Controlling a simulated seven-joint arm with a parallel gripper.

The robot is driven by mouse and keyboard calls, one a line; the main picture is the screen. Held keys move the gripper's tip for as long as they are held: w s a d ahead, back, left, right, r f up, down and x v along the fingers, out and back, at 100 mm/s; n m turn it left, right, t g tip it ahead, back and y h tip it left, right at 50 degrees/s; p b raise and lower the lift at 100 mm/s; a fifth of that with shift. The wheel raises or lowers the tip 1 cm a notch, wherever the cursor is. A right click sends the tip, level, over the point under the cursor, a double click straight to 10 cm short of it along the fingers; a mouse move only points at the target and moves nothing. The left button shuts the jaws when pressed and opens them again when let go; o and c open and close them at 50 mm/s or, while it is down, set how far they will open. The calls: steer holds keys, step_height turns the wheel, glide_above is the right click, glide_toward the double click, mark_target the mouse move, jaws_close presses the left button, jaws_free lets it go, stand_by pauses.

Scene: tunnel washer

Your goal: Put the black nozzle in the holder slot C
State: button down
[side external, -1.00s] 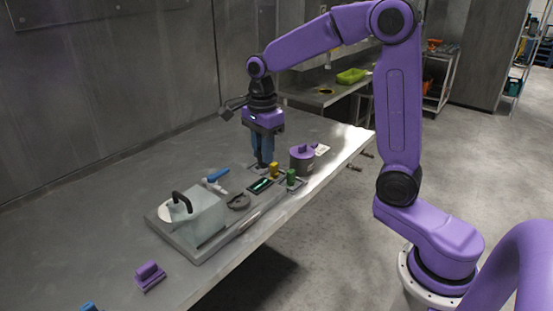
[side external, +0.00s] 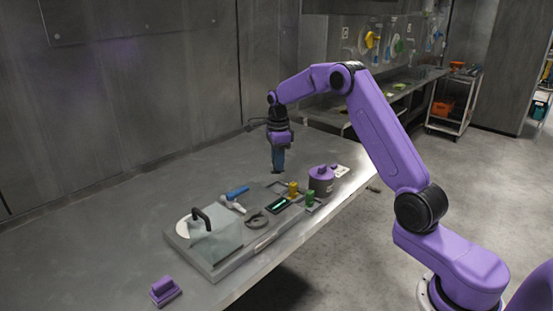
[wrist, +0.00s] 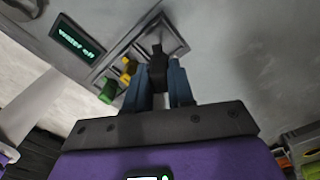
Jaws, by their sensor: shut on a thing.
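My gripper (side external: 278,168) is above the table, over the far end of the nozzle row. In the wrist view its two blue fingers (wrist: 161,85) are shut on the black nozzle (wrist: 157,68), which sticks out beyond the fingertips. In the side view the nozzle cannot be told apart from the dark fingers. The holder's dark-edged square slot plate (wrist: 172,36) lies below and beyond the nozzle, apparently empty. The yellow nozzle (side external: 293,188) and green nozzle (side external: 309,197) stand upright beside it in the row. I cannot read any slot letters.
A lit display (side external: 278,205) sits beside the row. A purple-lidded pot (side external: 321,180) stands just right of it. The table's back left is clear.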

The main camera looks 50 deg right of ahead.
steer(key=shift+f, duration=2)
steer(key=shift+f, duration=1.15)
stand_by(0.4)
steer(key=shift+c, duration=2.4)
jaws_free()
steer(key=shift+r, duration=3.8)
